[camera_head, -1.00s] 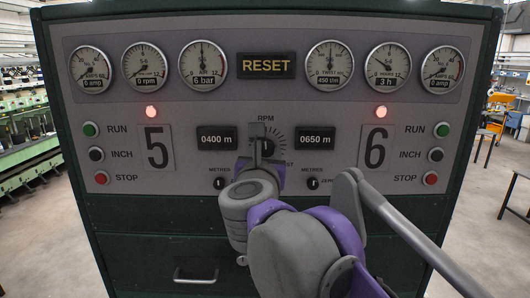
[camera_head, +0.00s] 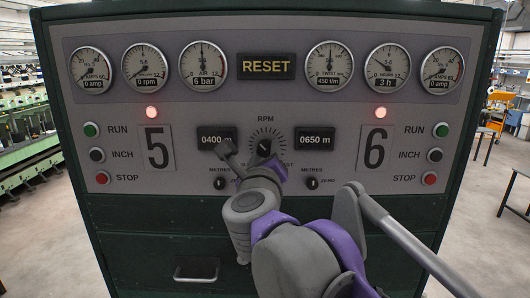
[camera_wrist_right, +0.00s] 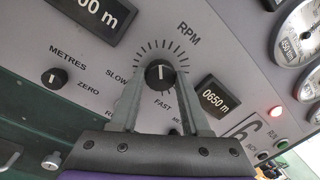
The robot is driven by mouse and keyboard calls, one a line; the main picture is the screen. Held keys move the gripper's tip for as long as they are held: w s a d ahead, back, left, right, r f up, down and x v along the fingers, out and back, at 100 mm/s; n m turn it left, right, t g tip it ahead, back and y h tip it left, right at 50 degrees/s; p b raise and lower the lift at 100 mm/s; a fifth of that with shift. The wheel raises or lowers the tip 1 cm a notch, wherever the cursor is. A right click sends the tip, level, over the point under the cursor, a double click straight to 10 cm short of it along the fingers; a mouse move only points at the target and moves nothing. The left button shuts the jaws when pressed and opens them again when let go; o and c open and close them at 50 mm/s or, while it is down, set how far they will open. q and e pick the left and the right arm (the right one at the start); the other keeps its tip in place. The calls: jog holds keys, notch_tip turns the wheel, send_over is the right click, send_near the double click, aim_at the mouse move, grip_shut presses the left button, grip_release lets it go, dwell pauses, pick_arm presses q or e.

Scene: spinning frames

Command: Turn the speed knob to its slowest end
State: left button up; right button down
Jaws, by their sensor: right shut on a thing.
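The black speed knob (camera_head: 264,147) sits under the RPM label on the grey panel, ringed by tick marks. In the right wrist view the knob (camera_wrist_right: 160,75) is between the two grey fingertips of my right gripper (camera_wrist_right: 160,82), which is shut on it. The white pointer line runs straight up in that view, between the fingers; on the tilted panel this is up and to the left. SLOW (camera_wrist_right: 115,80) and FAST (camera_wrist_right: 162,105) labels show there. In the head view my right gripper (camera_head: 252,163) partly hides the dial's lower left. My left gripper is not in view.
The displays 0400 m (camera_head: 215,139) and 0650 m (camera_head: 315,139) flank the dial. Two small METRES knobs (camera_head: 220,183) (camera_head: 312,183) sit below. RUN, INCH and STOP buttons line both sides, with gauges and a RESET sign (camera_head: 265,66) above.

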jog(key=n, duration=0.4)
jog(key=shift+n, duration=0.4)
jog(key=n, duration=0.4)
jog(key=shift+d+n+y+b, duration=0.1)
jog(key=shift+n+y+b, duration=0.2)
jog(key=shift+n+b, duration=0.1)
jog(key=n, duration=0.5)
jog(key=shift+y, duration=0.4)
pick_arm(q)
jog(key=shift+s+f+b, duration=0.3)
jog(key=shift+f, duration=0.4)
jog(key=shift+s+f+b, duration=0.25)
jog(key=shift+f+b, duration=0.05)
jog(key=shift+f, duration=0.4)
pick_arm(e)
jog(key=shift+r+n+y, duration=0.1)
jog(key=shift+n+y, duration=0.2)
jog(key=shift+n, duration=2.1)
jog(key=shift+c, duration=1.9)
grip_release()
